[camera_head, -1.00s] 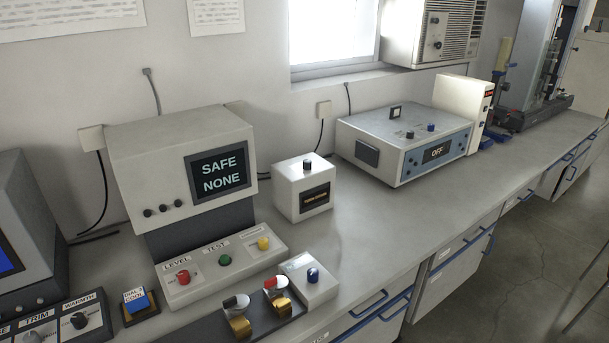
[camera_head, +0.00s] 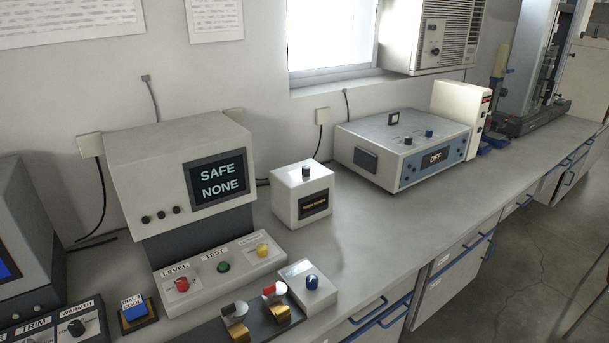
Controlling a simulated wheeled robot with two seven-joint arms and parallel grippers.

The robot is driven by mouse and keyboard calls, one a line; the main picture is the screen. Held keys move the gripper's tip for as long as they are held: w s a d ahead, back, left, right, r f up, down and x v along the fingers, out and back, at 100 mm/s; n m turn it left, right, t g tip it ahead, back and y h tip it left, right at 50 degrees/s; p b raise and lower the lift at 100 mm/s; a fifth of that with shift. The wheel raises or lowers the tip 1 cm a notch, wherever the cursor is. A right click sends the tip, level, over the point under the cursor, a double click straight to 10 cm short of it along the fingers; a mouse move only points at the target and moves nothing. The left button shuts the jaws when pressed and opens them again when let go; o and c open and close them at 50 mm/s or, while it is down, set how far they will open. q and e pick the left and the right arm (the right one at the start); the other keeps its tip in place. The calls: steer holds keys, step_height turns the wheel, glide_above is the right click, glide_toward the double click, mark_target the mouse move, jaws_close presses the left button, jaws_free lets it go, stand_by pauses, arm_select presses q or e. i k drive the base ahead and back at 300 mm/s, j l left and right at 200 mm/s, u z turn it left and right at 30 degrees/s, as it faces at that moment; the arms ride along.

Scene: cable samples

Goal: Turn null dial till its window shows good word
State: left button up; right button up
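No dial in view carries a label I can read as null. A small white box (camera_head: 286,200) stands mid-bench with a black knob (camera_head: 306,171) on top. Its dark front window (camera_head: 314,204) shows small amber text, too small to read. A low white box (camera_head: 302,290) nearer the front edge has a blue knob (camera_head: 312,282) and a small pale label or window, also unreadable. Neither of my grippers is in view.
A console screen (camera_head: 219,180) reads SAFE NONE, above red, green and yellow knobs. Two brass clamps (camera_head: 276,313) sit on a dark base in front. A grey instrument (camera_head: 400,135) reads OFF. Bare bench (camera_head: 380,225) lies right of the small white box.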

mark_target(306, 169)
steer(key=i+l, duration=0.1)
steer(key=l, duration=0.35)
steer(key=i+l, duration=0.15)
steer(key=l, duration=0.3)
steer(key=i+l, duration=0.1)
steer(key=l, duration=0.35)
